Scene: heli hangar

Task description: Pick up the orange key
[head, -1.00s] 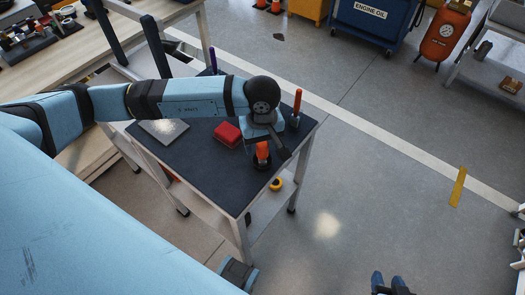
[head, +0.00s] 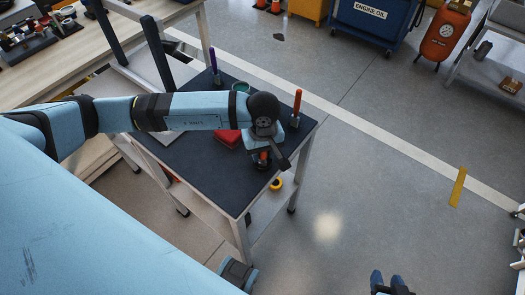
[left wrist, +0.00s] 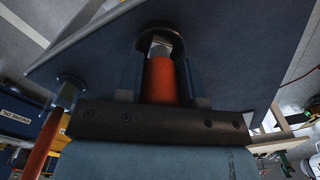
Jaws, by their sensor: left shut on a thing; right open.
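The orange key (head: 263,156) is near the front right edge of the dark-topped cart (head: 205,178), mostly covered by my left gripper in the head view. My left gripper (head: 264,160) is shut on it. In the left wrist view the orange handle (left wrist: 160,80) lies between the two fingers (left wrist: 160,85), with a silver end beyond it at a dark round holder (left wrist: 163,36). I cannot tell whether the silver end is still inside the holder. My right gripper (head: 390,284) is open and empty above the floor at the bottom edge.
A red box (head: 228,138), an upright red-handled tool (head: 297,103), a purple-handled tool (head: 213,62) and a teal round thing (head: 239,87) stand on the cart.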

